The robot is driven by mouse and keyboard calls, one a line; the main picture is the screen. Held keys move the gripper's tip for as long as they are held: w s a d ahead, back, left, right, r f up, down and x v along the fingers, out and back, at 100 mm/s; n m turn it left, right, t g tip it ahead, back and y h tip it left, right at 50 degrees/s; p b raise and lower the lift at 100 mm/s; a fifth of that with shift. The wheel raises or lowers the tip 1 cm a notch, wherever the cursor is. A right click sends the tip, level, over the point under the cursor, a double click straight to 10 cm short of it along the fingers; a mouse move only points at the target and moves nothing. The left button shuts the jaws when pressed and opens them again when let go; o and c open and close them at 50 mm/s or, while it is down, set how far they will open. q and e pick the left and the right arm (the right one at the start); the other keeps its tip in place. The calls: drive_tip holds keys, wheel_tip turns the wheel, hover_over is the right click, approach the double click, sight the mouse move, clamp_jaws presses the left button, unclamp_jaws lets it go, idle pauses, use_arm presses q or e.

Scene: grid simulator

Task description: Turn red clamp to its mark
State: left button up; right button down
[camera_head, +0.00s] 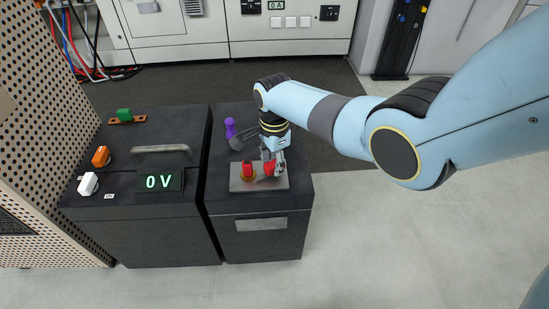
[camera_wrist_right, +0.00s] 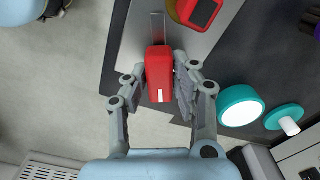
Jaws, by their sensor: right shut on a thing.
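The red clamp (camera_head: 268,168) stands on a grey plate (camera_head: 240,186) on top of the right dark cabinet. My right gripper (camera_head: 273,160) reaches down from above and is shut on it. In the right wrist view the red clamp (camera_wrist_right: 159,75) is a red block with a white mark, held between both fingers (camera_wrist_right: 160,92). Its lower part and the mark on the plate are hard to make out. At the top left corner of that view, a pale blue and grey part, apparently my left gripper (camera_wrist_right: 56,8), is cut off.
A second red piece (camera_head: 247,169) on a brass-coloured base stands close to the left. Behind are a purple-topped handle (camera_head: 230,127) and a dark piece. The left cabinet carries a handle, a 0 V display (camera_head: 160,182) and several coloured knobs. Teal round parts (camera_wrist_right: 240,106) show in the wrist view.

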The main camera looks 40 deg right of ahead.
sight(274, 163)
drive_tip(key=n+p, duration=0.1)
drive_tip(key=n, duration=0.2)
drive_tip(key=shift+n, duration=0.4)
drive_tip(key=n, duration=0.2)
drive_tip(key=shift+n+p, duration=0.4)
drive_tip(key=n, duration=0.6)
drive_tip(key=shift+p, duration=0.4)
drive_tip(key=shift+n, duration=0.3)
drive_tip(key=c, duration=1.1)
unclamp_jaws()
drive_tip(key=shift+r, duration=0.1)
wheel_tip(274, 163, up, 12)
drive_tip(key=shift+f, duration=0.1)
